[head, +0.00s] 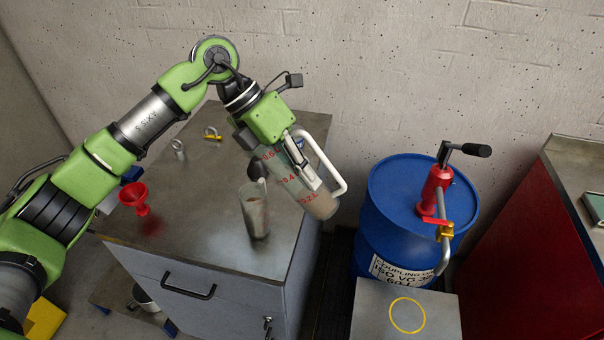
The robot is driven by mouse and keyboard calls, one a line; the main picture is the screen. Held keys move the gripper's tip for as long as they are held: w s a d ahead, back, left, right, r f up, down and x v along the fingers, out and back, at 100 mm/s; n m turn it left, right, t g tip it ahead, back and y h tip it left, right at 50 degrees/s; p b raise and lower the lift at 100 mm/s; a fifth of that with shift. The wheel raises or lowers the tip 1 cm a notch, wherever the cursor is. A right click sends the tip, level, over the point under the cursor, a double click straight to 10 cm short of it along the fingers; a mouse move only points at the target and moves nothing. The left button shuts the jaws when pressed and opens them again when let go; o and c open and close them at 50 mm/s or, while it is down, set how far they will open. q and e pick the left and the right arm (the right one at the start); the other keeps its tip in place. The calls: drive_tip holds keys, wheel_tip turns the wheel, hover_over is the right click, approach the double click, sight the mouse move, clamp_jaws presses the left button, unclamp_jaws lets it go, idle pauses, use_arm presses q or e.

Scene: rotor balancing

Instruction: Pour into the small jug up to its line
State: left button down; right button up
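My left gripper (303,163) is shut on a large clear jug (289,182) with red scale marks and a pale handle. The jug hangs tilted above the right part of the cabinet top, with brownish liquid in its lower right end. The small jug (255,213), narrow and greyish, stands upright on the cabinet top, just left of and below the large jug in the picture. I see no clear stream between them. The small jug's line and its liquid level are too small to make out. My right gripper is not in view.
The grey cabinet top (205,245) also holds a red funnel (136,197) and small metal pieces near the back. A blue drum (385,200) with a red hand pump (436,190) stands to the right. A grey stand with a yellow ring (407,315) is in front of it.

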sight(279, 149)
use_arm(q)
drive_tip(key=shift+w+a, duration=0.4)
drive_tip(key=shift+w+a+r, duration=0.1)
drive_tip(key=shift+a+r, duration=0.05)
drive_tip(key=shift+r+y+p, duration=0.25)
drive_tip(key=shift+y+p, duration=0.05)
drive_tip(key=shift+p, duration=0.35)
drive_tip(key=r+y+p, duration=0.1)
drive_tip(key=p, duration=0.1)
drive_tip(key=a+r+t+y+p, duration=0.1)
drive_tip(key=p, duration=0.1)
drive_tip(key=a+r+y+p, duration=0.1)
drive_tip(key=y+p, duration=0.1)
drive_tip(key=shift+w+a+r+t, duration=0.15)
drive_tip(key=shift+w+r+t, duration=0.05)
drive_tip(key=shift+w+t, duration=0.15)
drive_tip(key=shift+w+a+r+y+p, duration=0.1)
drive_tip(key=shift+a+r+y+p, duration=0.25)
drive_tip(key=shift+y+p, duration=0.3)
drive_tip(key=shift+w+a+r+t+y+p, duration=0.15)
drive_tip(key=shift+a+t+y+p, duration=0.2)
drive_tip(key=shift+y+p, duration=0.1)
